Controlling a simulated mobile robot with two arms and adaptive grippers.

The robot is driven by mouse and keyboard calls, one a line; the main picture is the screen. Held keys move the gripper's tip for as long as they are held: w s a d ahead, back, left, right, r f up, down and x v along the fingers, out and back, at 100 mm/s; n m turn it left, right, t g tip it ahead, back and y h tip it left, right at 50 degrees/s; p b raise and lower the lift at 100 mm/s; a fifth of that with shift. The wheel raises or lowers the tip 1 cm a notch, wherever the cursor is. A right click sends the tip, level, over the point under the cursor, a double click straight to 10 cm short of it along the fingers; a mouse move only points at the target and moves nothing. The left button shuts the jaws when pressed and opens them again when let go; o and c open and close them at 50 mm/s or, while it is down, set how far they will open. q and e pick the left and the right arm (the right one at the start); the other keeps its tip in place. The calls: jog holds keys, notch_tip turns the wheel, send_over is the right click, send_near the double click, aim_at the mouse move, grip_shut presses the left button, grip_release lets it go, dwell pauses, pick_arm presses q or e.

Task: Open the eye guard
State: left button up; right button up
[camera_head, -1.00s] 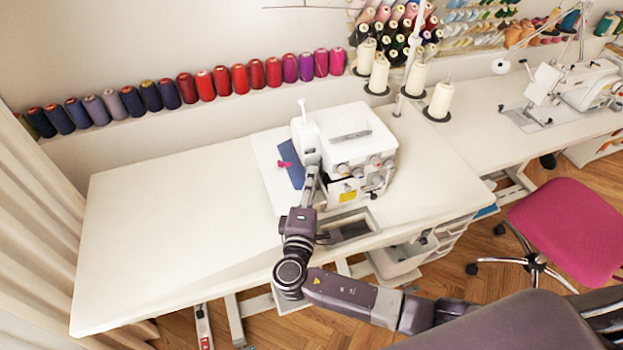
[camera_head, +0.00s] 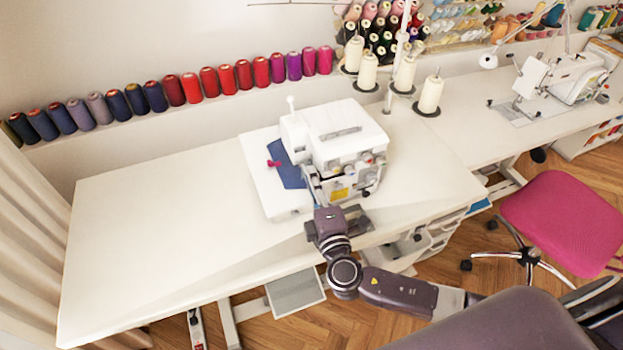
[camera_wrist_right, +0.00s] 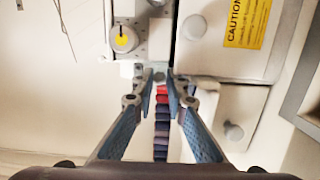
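The white overlock sewing machine (camera_head: 350,145) stands on the white table, with a blue fabric piece (camera_head: 289,172) and a small pink piece (camera_head: 273,163) at its left. I cannot clearly make out the eye guard. My right gripper (camera_head: 313,194) is close in front of the machine's lower left front, its fingers partly hidden in the head view. In the right wrist view its two blue-sided fingers (camera_wrist_right: 159,85) are apart with nothing held between them. The machine's front (camera_wrist_right: 210,55) with a yellow caution label (camera_wrist_right: 247,22) fills the upper right there. My left gripper is not in view.
The white table (camera_head: 160,240) is clear left of the machine. Cone spools (camera_head: 405,72) stand behind it, and a row of coloured spools (camera_head: 208,82) lines the back ledge. A pink chair (camera_head: 560,220) is at the right.

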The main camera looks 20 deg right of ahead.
jog(key=o, duration=0.4)
jog(key=shift+c, duration=0.2)
jog(key=s+a, duration=0.1)
jog(key=s, duration=1.1)
